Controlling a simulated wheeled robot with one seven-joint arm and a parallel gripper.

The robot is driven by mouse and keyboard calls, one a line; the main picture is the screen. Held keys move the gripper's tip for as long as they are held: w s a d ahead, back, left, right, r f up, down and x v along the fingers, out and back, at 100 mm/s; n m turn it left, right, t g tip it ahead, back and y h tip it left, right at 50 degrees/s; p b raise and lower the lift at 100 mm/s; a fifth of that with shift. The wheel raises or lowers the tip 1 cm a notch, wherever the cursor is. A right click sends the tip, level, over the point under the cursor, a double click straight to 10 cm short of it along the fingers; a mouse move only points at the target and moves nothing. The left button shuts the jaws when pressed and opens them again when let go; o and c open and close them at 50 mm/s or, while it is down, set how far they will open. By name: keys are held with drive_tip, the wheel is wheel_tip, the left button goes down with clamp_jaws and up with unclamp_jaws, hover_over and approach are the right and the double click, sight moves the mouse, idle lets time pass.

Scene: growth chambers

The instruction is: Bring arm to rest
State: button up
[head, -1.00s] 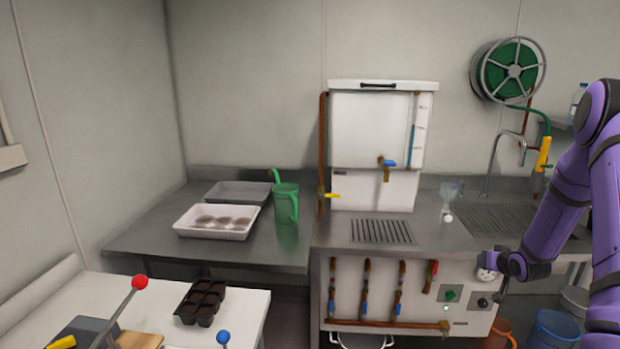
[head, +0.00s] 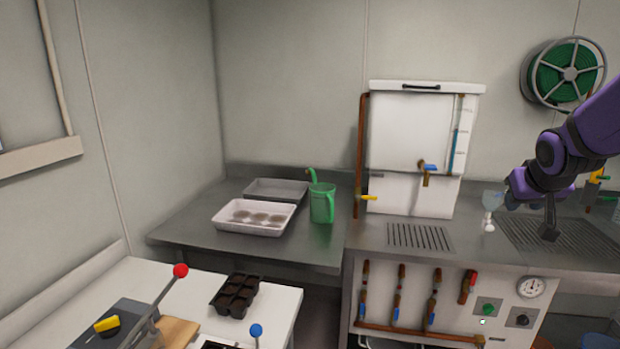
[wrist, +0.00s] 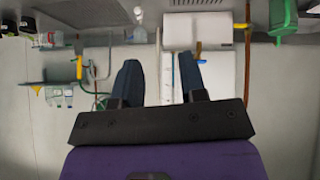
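My purple arm (head: 558,162) reaches in from the right edge of the head view, with its dark end in front of the sink counter. My gripper (wrist: 159,74) shows in the wrist view with its two dark fingers apart and nothing between them. The wrist view is upside down. The gripper looks clear of the counter, and I see it touching nothing.
A steel counter (head: 190,228) holds a white tray (head: 253,230), a grey tray and a green jug (head: 322,204). A white tank (head: 410,135) stands behind a drain grate (head: 420,237). A small glass (head: 489,222) stands near my arm. A white bench (head: 110,290) is at front left.

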drive_tip(key=s+a+r+y, duration=0.1)
drive_tip(key=s+a, duration=0.3)
drive_tip(key=s, duration=0.4)
drive_tip(key=s+a+r+n+g+y, duration=0.1)
drive_tip(key=s+a+r, duration=0.2)
drive_tip(key=s+a, duration=0.2)
drive_tip(key=s+a+r+n+g+y, duration=0.1)
drive_tip(key=s+a, duration=0.4)
drive_tip(key=s, duration=0.7)
drive_tip(key=shift+r, duration=0.45)
drive_tip(key=shift+s, duration=0.1)
